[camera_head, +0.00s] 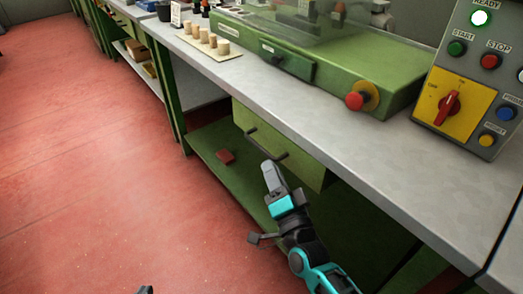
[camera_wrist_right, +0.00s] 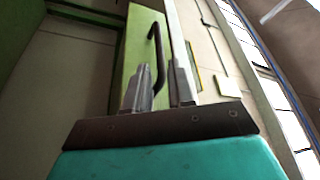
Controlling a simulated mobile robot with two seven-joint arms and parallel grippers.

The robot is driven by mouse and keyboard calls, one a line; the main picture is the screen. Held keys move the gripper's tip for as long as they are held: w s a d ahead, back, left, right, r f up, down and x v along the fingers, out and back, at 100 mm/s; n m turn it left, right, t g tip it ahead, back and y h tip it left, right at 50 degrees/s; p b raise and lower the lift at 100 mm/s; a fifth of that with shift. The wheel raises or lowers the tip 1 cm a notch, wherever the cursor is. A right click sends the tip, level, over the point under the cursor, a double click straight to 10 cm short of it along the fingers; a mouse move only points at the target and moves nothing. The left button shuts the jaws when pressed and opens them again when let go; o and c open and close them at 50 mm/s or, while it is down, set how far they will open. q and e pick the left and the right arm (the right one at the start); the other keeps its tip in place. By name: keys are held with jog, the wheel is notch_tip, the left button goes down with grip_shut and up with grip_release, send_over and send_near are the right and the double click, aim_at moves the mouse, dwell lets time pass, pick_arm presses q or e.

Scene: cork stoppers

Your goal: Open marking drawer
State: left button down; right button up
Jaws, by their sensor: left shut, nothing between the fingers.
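The green drawer (camera_head: 290,152) sits under the grey worktop, and its front looks closed. Its dark bar handle (camera_head: 262,144) runs across the front. In the right wrist view the drawer front (camera_wrist_right: 133,60) and the curved dark handle (camera_wrist_right: 160,62) lie just past the fingers. My right gripper (camera_head: 270,166) is just in front of the handle; in its wrist view the fingers (camera_wrist_right: 161,82) stand apart with nothing held. Whether they touch the handle cannot be told. Only a small dark tip of my left gripper (camera_head: 146,289) shows at the bottom edge, shut and far from the drawer.
On the worktop (camera_head: 400,165) stand a green machine (camera_head: 325,62) with a red knob, a control box (camera_head: 473,80) and several corks (camera_head: 205,38) on a board. The red floor at left is clear.

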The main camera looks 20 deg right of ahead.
aim_at(263, 148)
jog(key=x, duration=0.7)
jog(key=shift+f+b, duration=0.1)
jog(key=shift+b, duration=0.25)
jog(key=shift+c, duration=0.4)
grip_shut()
